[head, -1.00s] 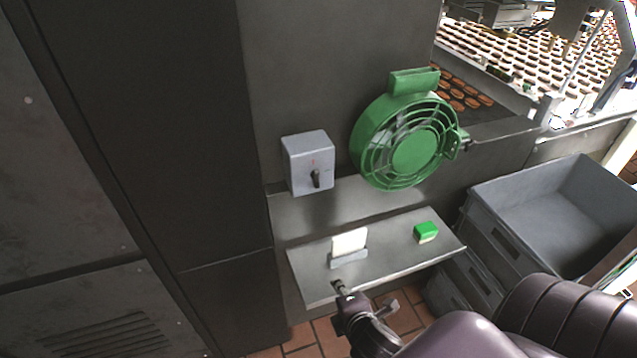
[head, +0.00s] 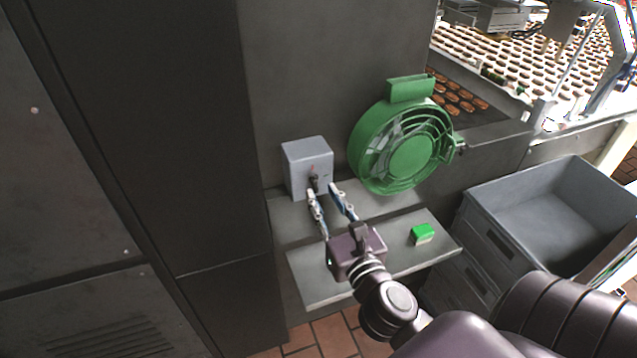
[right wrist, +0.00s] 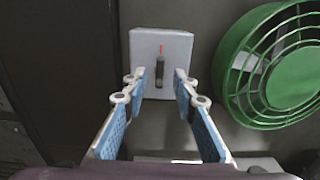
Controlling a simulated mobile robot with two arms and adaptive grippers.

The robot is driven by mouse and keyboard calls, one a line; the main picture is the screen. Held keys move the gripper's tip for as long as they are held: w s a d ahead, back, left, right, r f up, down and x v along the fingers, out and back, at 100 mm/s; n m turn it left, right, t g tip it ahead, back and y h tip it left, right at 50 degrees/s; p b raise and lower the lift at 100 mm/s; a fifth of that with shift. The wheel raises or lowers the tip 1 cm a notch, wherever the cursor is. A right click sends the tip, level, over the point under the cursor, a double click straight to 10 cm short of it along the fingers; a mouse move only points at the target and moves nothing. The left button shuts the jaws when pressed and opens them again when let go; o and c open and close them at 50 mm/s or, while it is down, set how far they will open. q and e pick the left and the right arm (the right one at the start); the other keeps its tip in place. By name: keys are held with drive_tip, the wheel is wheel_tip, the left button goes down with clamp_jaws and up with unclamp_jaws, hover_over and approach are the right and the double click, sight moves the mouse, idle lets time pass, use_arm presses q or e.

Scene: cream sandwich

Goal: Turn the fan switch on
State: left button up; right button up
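The fan switch is a grey box (head: 308,160) on the wall left of the fan. Its black knob (right wrist: 159,80) stands upright, under a red mark, in the right wrist view. The green fan (head: 412,150) hangs on the wall to the right of the box. My right gripper (head: 323,190) is open just in front of the box. In the right wrist view its two blue-padded fingers (right wrist: 160,82) stand apart on either side of the knob, with nothing visible between the pads; I cannot tell how near they are in depth. My left gripper is not in view.
Below the switch is a metal shelf (head: 310,283) with a green block (head: 422,234) on it. Grey crates (head: 500,240) are stacked at the right. A conveyor with rows of biscuits (head: 530,60) runs at the upper right.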

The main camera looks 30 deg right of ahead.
sight(317, 185)
drive_tip(key=shift+p+x, duration=0.4)
drive_tip(key=shift+x, duration=1.45)
drive_tip(key=shift+c, duration=0.6)
clamp_jaws()
